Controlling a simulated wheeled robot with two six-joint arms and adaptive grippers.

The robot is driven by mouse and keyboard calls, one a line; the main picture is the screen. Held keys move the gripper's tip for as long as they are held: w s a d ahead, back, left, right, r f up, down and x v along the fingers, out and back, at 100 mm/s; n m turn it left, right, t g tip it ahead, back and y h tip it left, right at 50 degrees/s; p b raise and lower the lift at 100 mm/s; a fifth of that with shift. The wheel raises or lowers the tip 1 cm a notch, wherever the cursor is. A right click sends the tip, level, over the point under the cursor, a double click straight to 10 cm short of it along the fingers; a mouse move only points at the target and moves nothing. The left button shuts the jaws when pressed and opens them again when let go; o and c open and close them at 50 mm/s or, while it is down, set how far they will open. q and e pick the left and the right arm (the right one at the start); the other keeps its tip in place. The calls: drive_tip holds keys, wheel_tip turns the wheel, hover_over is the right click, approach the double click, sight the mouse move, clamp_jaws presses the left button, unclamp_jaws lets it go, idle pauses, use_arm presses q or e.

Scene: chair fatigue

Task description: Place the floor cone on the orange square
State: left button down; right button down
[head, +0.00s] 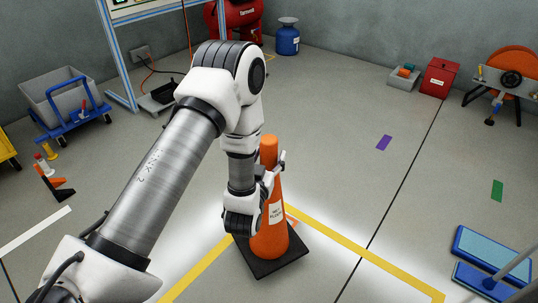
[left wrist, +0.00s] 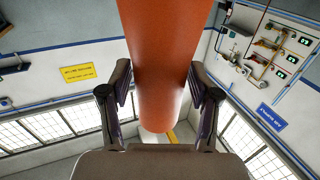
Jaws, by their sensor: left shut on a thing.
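The orange floor cone (head: 269,236) has a white label and a black square base. It stands about upright near the centre bottom of the head view, beside the corner of a yellow floor line. I cannot tell whether its base touches the floor. My left gripper (head: 276,178) is shut on the cone's upper body from the side. In the left wrist view the cone (left wrist: 165,45) fills the space between the two fingers of the gripper (left wrist: 158,75). A small orange patch (head: 292,219) shows on the floor just behind the cone; the rest is hidden. My right gripper is not in view.
Yellow lines (head: 358,249) border a brightly lit floor area around the cone. A blue platform (head: 490,254) stands at lower right. A blue cart (head: 70,103) is at left. Purple (head: 384,142) and green (head: 497,190) floor marks lie at right. The floor between is clear.

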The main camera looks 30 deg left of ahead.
use_arm(q)
drive_tip(key=w+a+f+b, duration=0.4)
drive_tip(key=w+a+b, duration=0.1)
drive_tip(key=w, duration=0.2)
drive_tip(key=shift+w+f, duration=0.15)
drive_tip(key=shift+w, duration=0.15)
idle(0.3)
drive_tip(key=shift+c, duration=1.2)
unclamp_jaws()
drive_tip(key=shift+f, duration=0.1)
